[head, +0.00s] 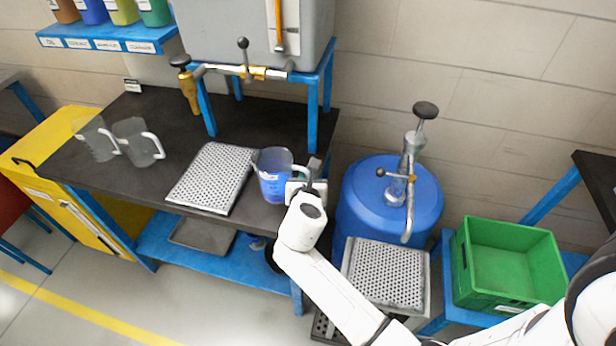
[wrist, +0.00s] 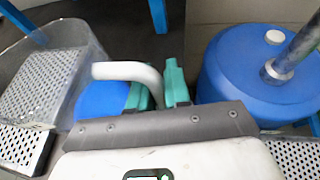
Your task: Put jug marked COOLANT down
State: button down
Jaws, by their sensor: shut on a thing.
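A clear jug with blue liquid (head: 273,178) is at the right end of the dark bench, beside a perforated plate. I cannot read a marking on it. My gripper (head: 306,180) is to its right, shut on its white handle. In the wrist view, the jug (wrist: 60,75) is at the left, and its handle reaches to the teal fingers of my gripper (wrist: 162,88). The jug looks about upright. I cannot tell whether its base touches the bench top (head: 190,125).
Two empty clear jugs (head: 137,143) stand at the bench's left. The perforated plate (head: 211,177) lies left of the held jug. A tank on a blue stand (head: 312,95) rises behind. A blue drum with a pump (head: 365,195) and a green crate (head: 510,262) are to the right.

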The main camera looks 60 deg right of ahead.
jog(key=shift+f, duration=0.1)
jog(key=c, duration=1.1)
grip_release()
